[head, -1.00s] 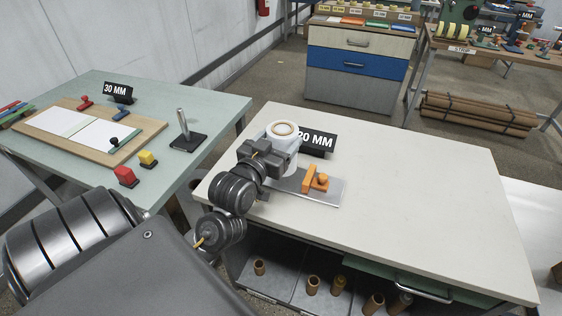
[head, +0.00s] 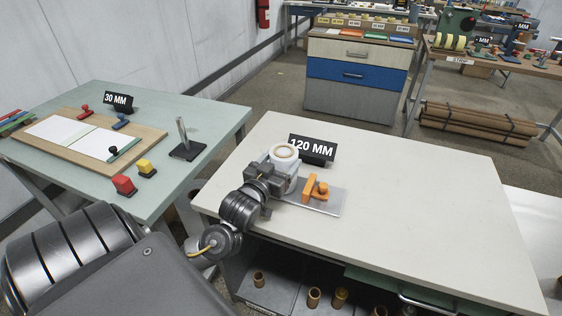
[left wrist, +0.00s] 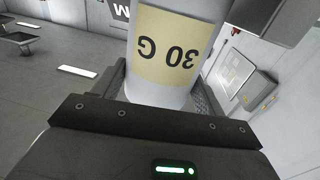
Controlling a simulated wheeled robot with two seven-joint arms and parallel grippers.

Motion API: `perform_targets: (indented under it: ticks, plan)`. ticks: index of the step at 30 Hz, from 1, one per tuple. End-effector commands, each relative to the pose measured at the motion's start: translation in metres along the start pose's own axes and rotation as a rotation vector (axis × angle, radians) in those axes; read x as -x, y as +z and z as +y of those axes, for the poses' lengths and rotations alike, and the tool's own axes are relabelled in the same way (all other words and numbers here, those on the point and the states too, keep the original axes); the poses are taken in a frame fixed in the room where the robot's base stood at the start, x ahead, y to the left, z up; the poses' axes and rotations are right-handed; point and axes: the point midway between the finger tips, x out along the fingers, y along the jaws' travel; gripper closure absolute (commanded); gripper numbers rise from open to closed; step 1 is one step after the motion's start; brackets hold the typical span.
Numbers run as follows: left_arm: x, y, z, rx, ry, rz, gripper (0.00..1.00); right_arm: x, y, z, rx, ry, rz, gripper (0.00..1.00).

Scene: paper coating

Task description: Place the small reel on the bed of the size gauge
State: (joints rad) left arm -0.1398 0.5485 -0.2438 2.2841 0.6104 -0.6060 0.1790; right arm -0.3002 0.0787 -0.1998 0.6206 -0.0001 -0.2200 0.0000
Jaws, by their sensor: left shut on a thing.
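The small reel (head: 286,168) is a white roll with a brown core ring on top. It stands upright in my left gripper (head: 275,180), which is shut on it. In the left wrist view the reel (left wrist: 170,50) fills the space between the fingers and carries a yellow "30 G" label, seen upside down. The size gauge (head: 326,206) is a flat grey metal plate with an orange stop (head: 312,190). The reel is at the plate's left end; my gripper hides its lower edge, so I cannot tell whether it touches the bed. My right gripper is out of view.
A black "120 MM" sign (head: 312,150) stands right behind the reel. The cream table (head: 420,210) is clear to the right. A green table (head: 215,120) at left holds a board, a metal post (head: 184,142) and coloured blocks.

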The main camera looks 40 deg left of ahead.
Motion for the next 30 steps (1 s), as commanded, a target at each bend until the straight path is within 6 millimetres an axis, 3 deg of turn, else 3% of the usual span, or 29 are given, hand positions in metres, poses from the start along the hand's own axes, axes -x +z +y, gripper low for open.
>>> perform_targets:
  ticks: [5,6,11,21,26,30]
  plan:
    - [0.0,0.002,0.0,0.0,0.0,0.001,0.6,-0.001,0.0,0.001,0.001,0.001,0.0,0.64]
    - [0.0,0.003,0.0,0.0,0.0,0.0,0.26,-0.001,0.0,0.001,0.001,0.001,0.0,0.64]
    - [0.0,0.002,0.0,0.0,0.0,0.0,0.06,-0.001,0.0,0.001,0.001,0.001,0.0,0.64]
    - [0.001,-0.001,0.0,0.001,0.0,0.001,0.06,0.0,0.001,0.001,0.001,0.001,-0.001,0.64]
    - [0.025,0.002,0.001,0.004,0.001,-0.003,0.06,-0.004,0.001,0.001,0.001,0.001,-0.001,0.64]
    - [0.056,0.003,0.0,0.005,0.0,-0.004,0.06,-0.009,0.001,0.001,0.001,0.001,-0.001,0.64]
